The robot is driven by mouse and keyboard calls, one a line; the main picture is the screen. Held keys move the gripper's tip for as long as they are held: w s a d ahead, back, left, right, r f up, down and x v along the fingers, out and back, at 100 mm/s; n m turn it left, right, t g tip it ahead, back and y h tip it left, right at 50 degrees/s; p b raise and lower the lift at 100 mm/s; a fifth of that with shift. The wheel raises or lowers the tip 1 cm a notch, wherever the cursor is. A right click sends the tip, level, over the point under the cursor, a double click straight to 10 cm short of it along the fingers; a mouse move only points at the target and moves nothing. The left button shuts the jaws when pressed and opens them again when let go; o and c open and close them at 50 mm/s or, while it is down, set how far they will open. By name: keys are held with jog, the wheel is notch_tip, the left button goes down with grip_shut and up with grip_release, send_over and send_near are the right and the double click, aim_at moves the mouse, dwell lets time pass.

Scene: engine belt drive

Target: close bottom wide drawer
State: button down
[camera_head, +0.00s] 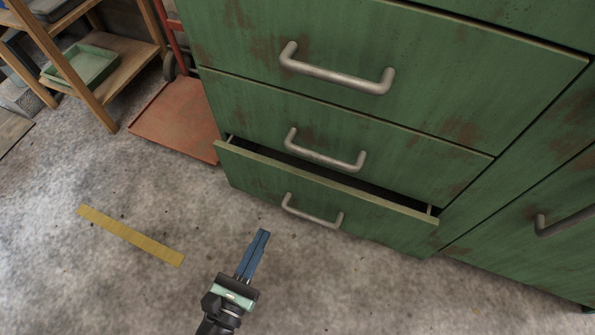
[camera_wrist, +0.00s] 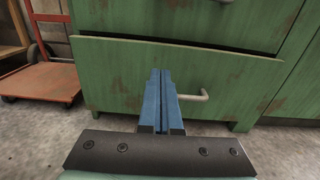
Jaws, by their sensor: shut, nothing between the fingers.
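The bottom wide drawer (camera_head: 310,195) of the green, rust-marked cabinet is pulled out a little. A dark gap shows above its front panel, and the drawer is tilted in the head view. Its grey bar handle (camera_head: 312,212) is on the front. In the wrist view the drawer front (camera_wrist: 120,85) fills the middle, with part of its handle (camera_wrist: 200,97) showing right of the fingers and the rest hidden. My gripper (camera_head: 264,233) has blue fingers that are shut and empty. It is in front of the drawer, left of the handle; the fingers (camera_wrist: 160,72) point toward the panel. I cannot tell whether they touch it.
The drawers above (camera_head: 350,140) look shut. A red hand truck (camera_head: 175,125) stands left of the cabinet, beside a wooden shelf (camera_head: 125,50) with a green tray (camera_head: 82,66). A yellow strip (camera_head: 130,235) lies on the otherwise clear concrete floor.

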aim_at(292, 174)
jog(key=b+x, duration=0.4)
jog(key=x, duration=0.9)
jog(key=shift+w+b, duration=0.25)
jog(key=shift+b, duration=0.1)
jog(key=shift+w+d, duration=0.1)
